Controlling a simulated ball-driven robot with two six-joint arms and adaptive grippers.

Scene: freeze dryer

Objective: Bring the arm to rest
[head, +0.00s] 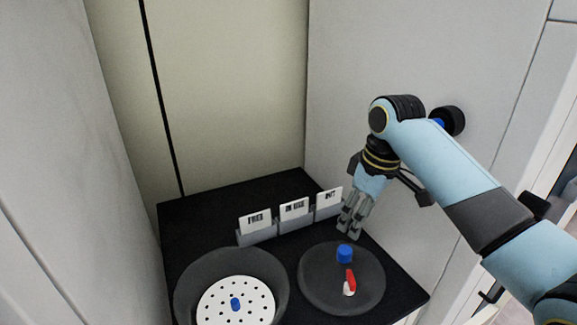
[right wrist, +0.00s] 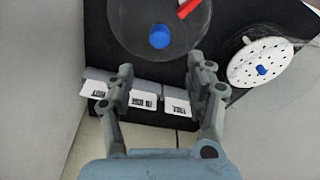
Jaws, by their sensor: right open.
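My right gripper (head: 349,232) hangs from the arm that comes in from the right in the head view. It points down above the back edge of a dark round disc (head: 316,287), close to the rightmost card. In the right wrist view the right gripper (right wrist: 166,80) has its fingers spread, with nothing between them. A blue knob (head: 344,253) stands on the disc near the fingertips, and it also shows in the right wrist view (right wrist: 160,37). A red and white piece (head: 349,282) is on the disc in front of the knob. My left gripper is not in view.
Cards in grey holders (head: 294,210) stand in a row behind the disc. A dark bowl-like ring (head: 190,287) with a white perforated plate (head: 253,311) inside is at the front left. Pale walls enclose the black top (head: 190,222) on the left, back and right.

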